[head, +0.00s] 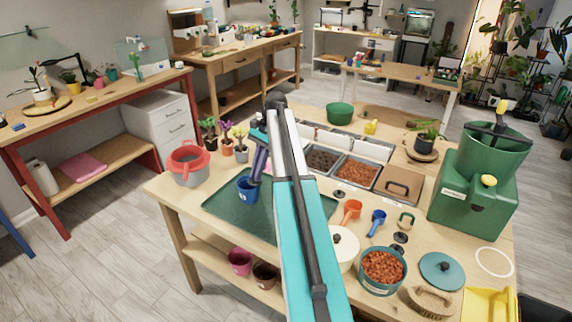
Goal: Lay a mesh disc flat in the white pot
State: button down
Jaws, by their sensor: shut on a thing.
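My teal, white and dark arm (312,250) rises from the bottom edge and crosses the middle of the head view. The white pot cannot be made out; the arm covers the middle of the green mat (226,212). Small dark discs lie on the table, one (400,237) right of the blue scoop and another (338,193) below the trays. They are too small to tell whether they are mesh. A round white item (343,246) is partly behind the arm.
Trays (356,172), scoops (377,222), a pellet-filled pot (382,270) and a green machine (472,200) crowd the right side.

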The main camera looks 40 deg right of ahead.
jog(key=a+f+n+g+h+b, duration=0.1)
jog(key=a+n, duration=0.5)
jog(key=a, duration=2.7)
jog(key=shift+s+a+f+n+g, duration=0.2)
jog(key=shift+s+f+n+g, duration=0.25)
jog(key=shift+f+g, duration=0.3)
jog(key=shift+s+r, duration=0.1)
jog(key=shift+s, duration=0.05)
